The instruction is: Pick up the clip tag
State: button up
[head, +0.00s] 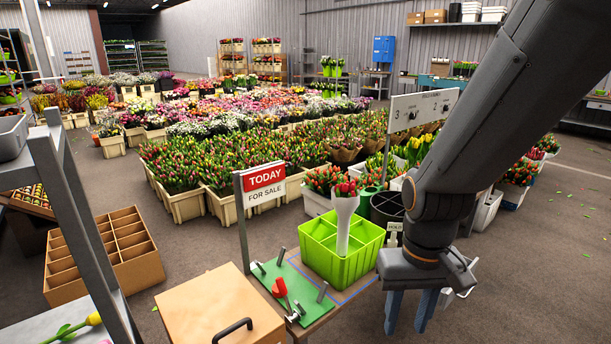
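A small white tag (394,228) with dark lettering, seemingly "HOLD", sits at the front of a dark round bucket (384,207). It looks like the clip tag; how it is fastened is too small to tell. My gripper (406,328) points down in the right foreground, lower in the picture than the tag and apart from it. Its two blue fingers are spread with nothing between them. My arm covers part of the area to the right of the bucket.
A lime-green crate (340,262) holding a white-wrapped tulip bunch (344,205) stands left of my gripper.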

aim_at(395, 227)
jog(key=u, duration=0.35)
jog(key=i, duration=0.4)
jog(key=z, duration=1.4)
